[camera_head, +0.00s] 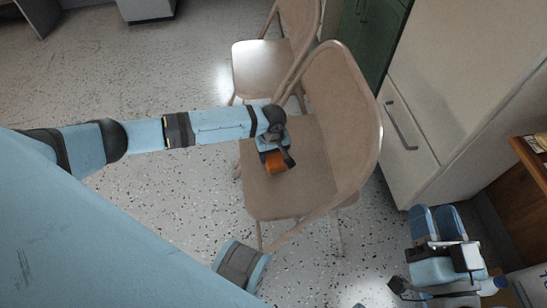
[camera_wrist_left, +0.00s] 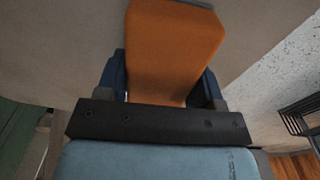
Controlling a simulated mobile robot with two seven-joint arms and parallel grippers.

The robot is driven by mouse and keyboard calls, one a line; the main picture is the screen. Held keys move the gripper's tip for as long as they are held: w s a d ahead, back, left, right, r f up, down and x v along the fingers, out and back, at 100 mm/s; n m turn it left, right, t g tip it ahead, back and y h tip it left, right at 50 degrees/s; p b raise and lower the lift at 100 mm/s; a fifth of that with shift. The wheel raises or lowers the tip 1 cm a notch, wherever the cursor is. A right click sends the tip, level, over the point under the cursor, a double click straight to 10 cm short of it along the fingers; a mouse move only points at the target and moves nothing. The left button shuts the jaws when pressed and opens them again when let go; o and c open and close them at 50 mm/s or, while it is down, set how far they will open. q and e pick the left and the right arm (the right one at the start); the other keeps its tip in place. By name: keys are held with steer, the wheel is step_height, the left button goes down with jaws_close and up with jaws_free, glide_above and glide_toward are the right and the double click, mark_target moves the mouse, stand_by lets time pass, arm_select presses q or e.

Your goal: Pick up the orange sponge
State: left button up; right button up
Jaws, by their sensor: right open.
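The orange sponge (camera_head: 276,163) is at the seat of the nearer beige chair (camera_head: 262,198). In the left wrist view the sponge (camera_wrist_left: 172,45) fills the space between the two dark blue fingers. My left gripper (camera_head: 275,155) reaches down over the seat and is shut on the sponge, with a finger against each side. Whether the sponge still touches the seat cannot be told. My right gripper (camera_head: 437,220) is open and empty at the lower right, away from the chair, above the floor.
A second beige chair (camera_head: 262,68) stands behind the first. A pale cabinet (camera_head: 440,70) with a handle and a green cabinet (camera_head: 368,35) are to the right. A wooden surface (camera_head: 530,160) is at the right edge. Speckled floor (camera_head: 160,200) is free to the left.

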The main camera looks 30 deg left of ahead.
arm_select(q)
steer(key=shift+c, duration=0.8)
steer(key=shift+r+p, duration=0.3)
steer(key=shift+r, duration=0.25)
step_height(320, 180, up, 9)
steer(key=p, duration=0.4)
steer(key=shift+f, duration=0.15)
arm_select(e)
step_height(320, 180, up, 4)
steer(key=r+t, duration=0.1)
steer(key=t, duration=0.1)
arm_select(q)
step_height(320, 180, up, 10)
steer(key=p, duration=0.3)
arm_select(e)
steer(key=d+f+g+h, duration=0.3)
steer(key=f+g, duration=0.1)
steer(key=f, duration=0.4)
steer(key=shift+s+d+f+m, duration=0.25)
steer(key=shift+s+f+m, duration=0.05)
steer(key=shift+s+f, duration=0.05)
